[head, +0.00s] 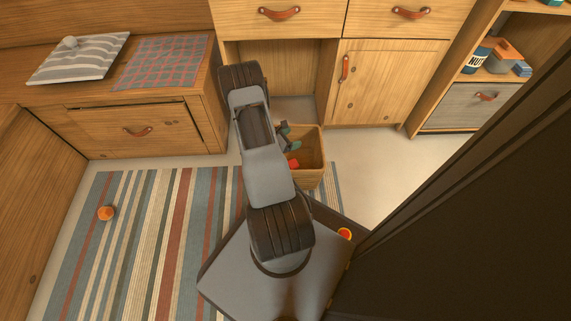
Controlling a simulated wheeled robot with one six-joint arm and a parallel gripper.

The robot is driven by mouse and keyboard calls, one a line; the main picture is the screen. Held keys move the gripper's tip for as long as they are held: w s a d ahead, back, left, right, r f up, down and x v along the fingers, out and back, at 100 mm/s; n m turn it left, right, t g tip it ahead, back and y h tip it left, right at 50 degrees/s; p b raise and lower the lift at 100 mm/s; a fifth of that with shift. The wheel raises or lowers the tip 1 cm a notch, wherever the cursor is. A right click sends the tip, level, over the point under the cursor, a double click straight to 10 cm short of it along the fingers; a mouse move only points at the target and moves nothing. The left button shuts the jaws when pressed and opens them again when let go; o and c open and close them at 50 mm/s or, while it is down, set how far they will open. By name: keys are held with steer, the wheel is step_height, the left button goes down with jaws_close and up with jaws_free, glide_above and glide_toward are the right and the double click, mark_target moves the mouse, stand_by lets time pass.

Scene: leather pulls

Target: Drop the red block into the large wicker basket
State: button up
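The wicker basket (313,178) stands on the floor right of my arm, in front of the cabinet's open niche. A red block (294,164) shows low inside the basket, near its left side, partly hidden by my arm. My gripper (289,137) is over the basket's back left part, mostly behind my forearm. Two small dark finger parts show with a gap between them, and the red block appears below and apart from them.
Wooden cabinets with leather pulls (279,14) stand behind the basket. A bench (205,95) with cushions is at the left. A striped rug (150,230) with an orange ball (106,213) covers the floor. A shelf (415,119) stands right; pale floor (375,170) is clear.

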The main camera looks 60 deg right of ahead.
steer(key=p+v, duration=0.5)
steer(key=v, duration=0.8)
steer(key=shift+w+a, duration=0.15)
steer(key=shift+a, duration=0.2)
steer(key=shift+r, duration=0.15)
